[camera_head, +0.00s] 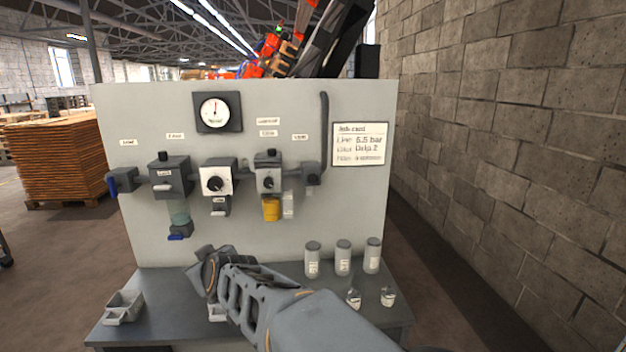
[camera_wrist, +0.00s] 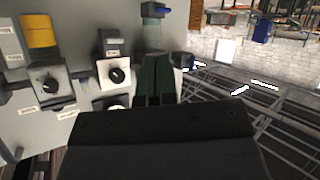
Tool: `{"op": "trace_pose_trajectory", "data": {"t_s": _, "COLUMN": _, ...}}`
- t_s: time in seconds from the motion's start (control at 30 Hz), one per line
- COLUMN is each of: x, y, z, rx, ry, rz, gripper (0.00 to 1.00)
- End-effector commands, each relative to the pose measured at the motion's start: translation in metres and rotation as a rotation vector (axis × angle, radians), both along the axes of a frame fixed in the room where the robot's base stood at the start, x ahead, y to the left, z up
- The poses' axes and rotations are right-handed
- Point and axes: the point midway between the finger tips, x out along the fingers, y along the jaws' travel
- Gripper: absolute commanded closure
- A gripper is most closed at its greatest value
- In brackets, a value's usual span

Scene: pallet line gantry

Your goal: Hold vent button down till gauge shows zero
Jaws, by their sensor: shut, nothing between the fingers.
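The round gauge (camera_head: 215,112) is high on the grey panel, its needle pointing roughly straight up; its numbers are too small to read. Below it are a dark unit with a black top cap (camera_head: 163,155), a white-faced block with a black knob (camera_head: 216,183), and a grey unit with a black top cap (camera_head: 271,153). I cannot tell from the blurred labels which part is the vent button. My gripper (camera_wrist: 156,58) is shut and empty in the wrist view, its dark fingers overlapping the panel fittings beside a knob (camera_wrist: 117,76). I cannot tell whether the fingertips touch anything.
A bench (camera_head: 110,325) under the panel holds several lidded jars (camera_head: 343,258) at right and a small grey bin (camera_head: 124,306) at left. A job card (camera_head: 360,144) is on the panel. A block wall (camera_head: 510,150) stands close on the right; stacked boards (camera_head: 55,160) stand left.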

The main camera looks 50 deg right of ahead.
Motion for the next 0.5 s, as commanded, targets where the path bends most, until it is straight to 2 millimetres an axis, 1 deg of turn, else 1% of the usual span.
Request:
{"op": "trace_pose_trajectory", "data": {"t_s": 0.03, "x": 0.017, "y": -0.027, "z": 0.017, "rx": -0.066, "ry": -0.085, "rz": -0.064, "gripper": 1.0}}
{"op": "trace_pose_trajectory", "data": {"t_s": 0.07, "x": 0.024, "y": -0.045, "z": 0.026, "rx": -0.116, "ry": -0.128, "rz": -0.115, "gripper": 1.0}}
{"op": "trace_pose_trajectory", "data": {"t_s": 0.1, "x": 0.03, "y": -0.07, "z": 0.037, "rx": -0.186, "ry": -0.171, "rz": -0.192, "gripper": 1.0}}
{"op": "trace_pose_trajectory", "data": {"t_s": 0.17, "x": 0.035, "y": -0.105, "z": 0.052, "rx": -0.289, "ry": -0.223, "rz": -0.305, "gripper": 1.0}}
{"op": "trace_pose_trajectory", "data": {"t_s": 0.2, "x": 0.034, "y": -0.128, "z": 0.061, "rx": -0.359, "ry": -0.243, "rz": -0.385, "gripper": 1.0}}
{"op": "trace_pose_trajectory", "data": {"t_s": 0.27, "x": 0.03, "y": -0.161, "z": 0.071, "rx": -0.457, "ry": -0.25, "rz": -0.508, "gripper": 1.0}}
{"op": "trace_pose_trajectory", "data": {"t_s": 0.3, "x": 0.024, "y": -0.181, "z": 0.076, "rx": -0.519, "ry": -0.24, "rz": -0.589, "gripper": 1.0}}
{"op": "trace_pose_trajectory", "data": {"t_s": 0.4, "x": 0.005, "y": -0.224, "z": 0.082, "rx": -0.65, "ry": -0.184, "rz": -0.779, "gripper": 1.0}}
{"op": "trace_pose_trajectory", "data": {"t_s": 0.5, "x": -0.016, "y": -0.254, "z": 0.085, "rx": -0.746, "ry": -0.1, "rz": -0.935, "gripper": 1.0}}
